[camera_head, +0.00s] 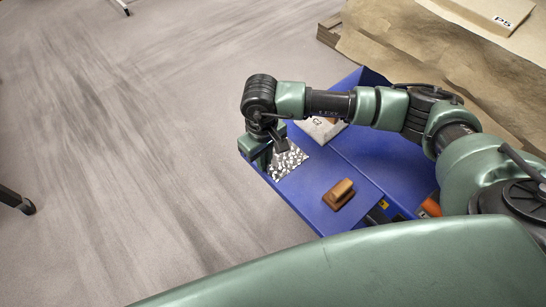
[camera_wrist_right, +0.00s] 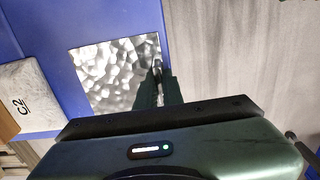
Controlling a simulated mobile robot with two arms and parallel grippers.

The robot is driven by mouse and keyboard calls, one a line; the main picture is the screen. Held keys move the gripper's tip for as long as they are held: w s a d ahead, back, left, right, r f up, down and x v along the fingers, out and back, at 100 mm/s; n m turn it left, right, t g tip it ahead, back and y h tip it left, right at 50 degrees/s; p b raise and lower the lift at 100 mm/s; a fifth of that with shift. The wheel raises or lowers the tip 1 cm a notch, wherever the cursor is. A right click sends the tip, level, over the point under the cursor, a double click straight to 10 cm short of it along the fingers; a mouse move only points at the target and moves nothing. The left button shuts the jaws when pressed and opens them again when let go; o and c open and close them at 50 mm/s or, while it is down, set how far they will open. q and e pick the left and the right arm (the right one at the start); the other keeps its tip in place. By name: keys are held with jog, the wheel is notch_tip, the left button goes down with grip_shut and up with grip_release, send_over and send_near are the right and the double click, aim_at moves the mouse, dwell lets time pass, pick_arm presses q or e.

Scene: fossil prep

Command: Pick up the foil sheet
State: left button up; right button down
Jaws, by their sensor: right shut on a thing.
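The foil sheet (camera_head: 290,162) is a crinkled silver square lying on the blue surface (camera_head: 340,218) near its left edge. In the right wrist view the foil sheet (camera_wrist_right: 112,72) lies ahead of the jaws and looks flat. My right gripper (camera_head: 268,160) is at the left edge of the foil. In the wrist view the fingers of my right gripper (camera_wrist_right: 157,72) are close together on the foil's right edge, shut on it. The fingers hide that bit of the edge. My left gripper is not in view.
A brown wooden-handled block (camera_head: 339,194) stands on the blue surface, near the foil. A pale package marked C2 (camera_head: 318,130) lies behind the foil; it also shows in the wrist view (camera_wrist_right: 25,97). Brown paper and a box marked P5 (camera_head: 490,12) are at the upper right. Open floor lies left.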

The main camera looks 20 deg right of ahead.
jog(key=shift+r, duration=0.1)
notch_tip(320, 180, up, 10)
jog(key=shift+f, duration=0.1)
dwell(0.3)
dwell(1.7)
